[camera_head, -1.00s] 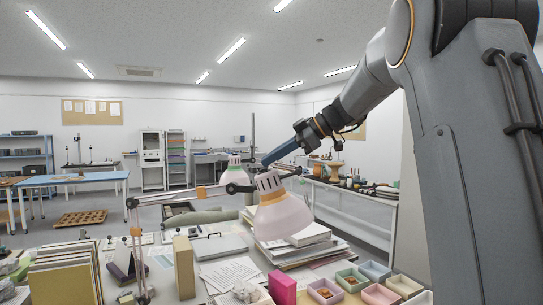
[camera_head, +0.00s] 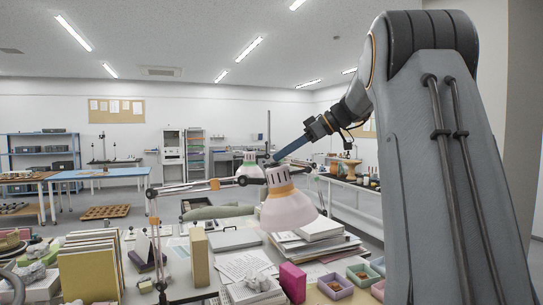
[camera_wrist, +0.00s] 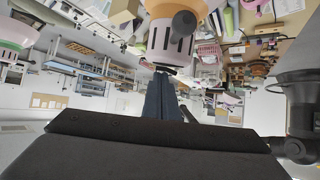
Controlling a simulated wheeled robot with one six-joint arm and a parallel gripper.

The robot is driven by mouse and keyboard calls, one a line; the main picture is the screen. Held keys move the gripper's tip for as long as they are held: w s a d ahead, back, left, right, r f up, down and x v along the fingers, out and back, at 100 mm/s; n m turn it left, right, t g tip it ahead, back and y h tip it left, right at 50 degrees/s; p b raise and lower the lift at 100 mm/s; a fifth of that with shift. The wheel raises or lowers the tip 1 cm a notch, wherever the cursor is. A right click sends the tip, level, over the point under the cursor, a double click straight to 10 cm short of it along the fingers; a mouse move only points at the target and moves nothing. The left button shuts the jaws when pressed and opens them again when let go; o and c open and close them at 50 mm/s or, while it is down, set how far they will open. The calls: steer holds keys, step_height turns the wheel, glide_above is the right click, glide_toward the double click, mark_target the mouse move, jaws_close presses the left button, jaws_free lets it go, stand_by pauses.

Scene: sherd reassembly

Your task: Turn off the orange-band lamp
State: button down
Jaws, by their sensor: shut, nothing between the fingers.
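The orange-band lamp (camera_head: 288,209) has a pale pink shade with an orange band and hangs from a jointed arm over the cluttered table. In the wrist view, which is upside down, its slotted cap (camera_wrist: 172,42) is just beyond my fingertips. My gripper (camera_head: 274,160) has blue fingers, shut and empty, close to the lamp's top. In the wrist view, the fingers (camera_wrist: 161,78) point at the cap; I cannot tell whether they touch it. A second lamp with a green band (camera_head: 250,168) is behind, partly hidden. It also shows at the left of the wrist view (camera_wrist: 14,32).
The table holds upright folders (camera_head: 90,268), a tan box (camera_head: 199,256), a magenta box (camera_head: 292,282), stacked papers (camera_head: 318,243) and small coloured trays (camera_head: 335,286). The lamp's jointed arm (camera_head: 180,188) spans left of the shade. A blue table (camera_head: 110,174) stands farther back.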

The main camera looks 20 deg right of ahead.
steer(key=shift+d+f, duration=0.1)
steer(key=shift+f, duration=0.1)
steer(key=shift+s+a+b, duration=0.6)
steer(key=shift+b, duration=0.05)
steer(key=shift+a+r, duration=0.2)
steer(key=shift+r, duration=0.25)
steer(key=r, duration=0.1)
steer(key=a+r+p, duration=0.1)
steer(key=shift+a+r, duration=0.2)
steer(key=shift+r, duration=0.2)
steer(key=b+v, duration=0.2)
steer(key=v, duration=0.8)
steer(key=shift+s+a, duration=0.2)
steer(key=shift+s, duration=0.15)
steer(key=shift+s+a+f, duration=0.1)
